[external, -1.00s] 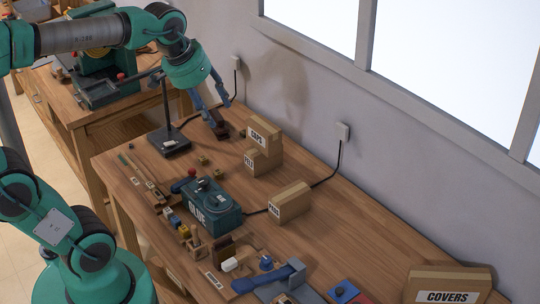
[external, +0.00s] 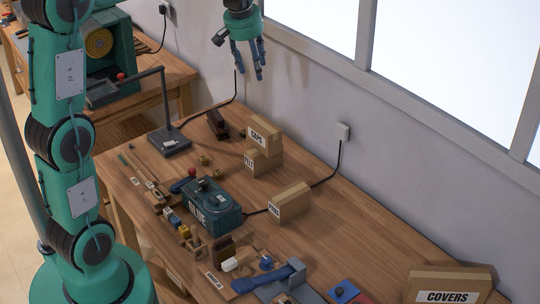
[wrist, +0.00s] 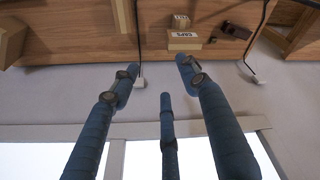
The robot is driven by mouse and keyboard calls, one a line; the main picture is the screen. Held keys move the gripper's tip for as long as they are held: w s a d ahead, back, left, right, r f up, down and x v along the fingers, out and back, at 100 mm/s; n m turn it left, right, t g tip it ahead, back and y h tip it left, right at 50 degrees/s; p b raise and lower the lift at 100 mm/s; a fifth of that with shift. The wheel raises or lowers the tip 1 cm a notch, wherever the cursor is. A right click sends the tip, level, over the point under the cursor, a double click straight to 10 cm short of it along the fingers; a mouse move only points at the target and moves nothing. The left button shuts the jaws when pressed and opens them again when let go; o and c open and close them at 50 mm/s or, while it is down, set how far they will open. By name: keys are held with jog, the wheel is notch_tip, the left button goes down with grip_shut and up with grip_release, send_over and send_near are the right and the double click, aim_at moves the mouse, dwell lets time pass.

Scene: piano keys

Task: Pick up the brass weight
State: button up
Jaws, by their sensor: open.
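Two small brass-coloured pieces stand on the workbench (external: 340,245) in the external view. One piece (external: 203,160) is left of the stacked boxes, and the other piece (external: 192,172) is just behind the green GLUE box. They are too small to tell which is the brass weight. My gripper (external: 250,70) hangs high above the back of the bench, in front of the wall, far above both pieces. Its blue fingers are spread and empty. In the wrist view, my gripper (wrist: 160,85) shows nothing between its fingers, and I cannot make out the brass pieces.
The GLUE box (external: 211,207), stacked cartons (external: 262,145), another carton (external: 289,203) and a dark block-like tool (external: 218,124) stand on the bench. A lamp-like stand (external: 170,140) is at the far left. Small tools crowd the front edge. The right middle is clear.

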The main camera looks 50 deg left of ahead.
jog(key=w+a+f+n, duration=0.2)
jog(key=w+a+f, duration=0.3)
jog(key=w+a, duration=0.3)
jog(key=n+g+p, duration=0.3)
jog(key=n, duration=0.4)
send_over(244, 131)
notch_tip(244, 131, down, 29)
jog(key=shift+h, duration=0.4)
jog(key=shift+d+f, duration=0.1)
jog(key=shift+f, duration=0.05)
jog(key=shift+f, duration=4.25)
jog(key=shift+f+b, duration=0.1)
jog(key=shift+b, duration=0.2)
jog(key=shift+f, duration=2.5)
